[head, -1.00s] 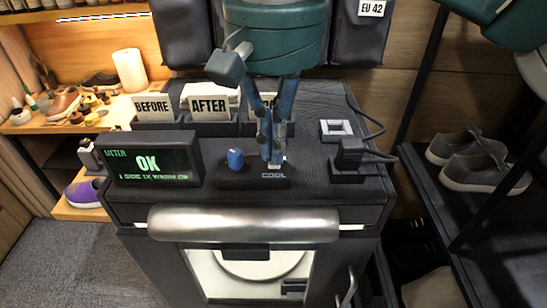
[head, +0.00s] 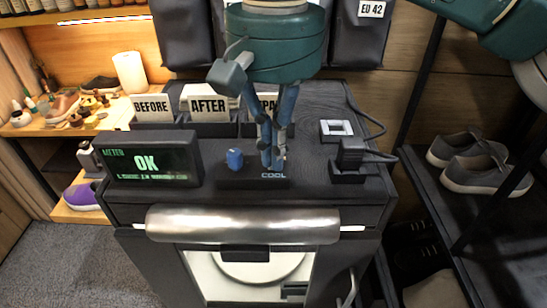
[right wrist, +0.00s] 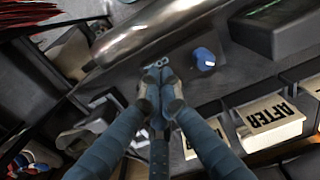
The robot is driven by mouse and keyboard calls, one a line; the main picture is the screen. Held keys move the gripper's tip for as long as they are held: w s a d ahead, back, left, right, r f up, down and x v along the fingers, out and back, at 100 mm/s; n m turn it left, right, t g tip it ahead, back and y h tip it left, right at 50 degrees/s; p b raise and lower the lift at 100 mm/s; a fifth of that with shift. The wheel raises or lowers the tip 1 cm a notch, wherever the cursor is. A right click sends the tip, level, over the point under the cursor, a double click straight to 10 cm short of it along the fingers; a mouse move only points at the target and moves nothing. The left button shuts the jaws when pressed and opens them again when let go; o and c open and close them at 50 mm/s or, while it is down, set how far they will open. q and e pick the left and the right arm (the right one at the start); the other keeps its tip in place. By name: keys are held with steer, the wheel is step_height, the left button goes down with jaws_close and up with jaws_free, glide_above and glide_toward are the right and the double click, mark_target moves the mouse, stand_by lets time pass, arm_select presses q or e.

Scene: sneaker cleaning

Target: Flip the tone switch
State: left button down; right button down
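The tone switch sits on a small dark base (head: 228,183) on the black cabinet top, marked COOL at its front right. The switch lever itself is mostly hidden by my fingers. A blue knob (head: 235,159) stands on the left of the same base; it also shows in the right wrist view (right wrist: 204,59). My right gripper (head: 272,165) points down at the right part of the base, just behind the COOL label. In the right wrist view its fingertips (right wrist: 158,78) are drawn together at the switch; I see nothing gripped. My left gripper is out of view.
A meter (head: 153,160) reading OK stands left of the base. Card holders marked BEFORE (head: 152,108) and AFTER (head: 208,105) stand behind. A black block with a cable (head: 350,158) is close on the right. A metal bar handle (head: 243,226) runs along the cabinet front.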

steer(key=shift+w+r+p, duration=0.1)
steer(key=shift+r+p, duration=0.8)
steer(key=shift+p, duration=0.1)
step_height(320, 180, up, 5)
steer(key=p, duration=0.4)
steer(key=shift+p, duration=0.3)
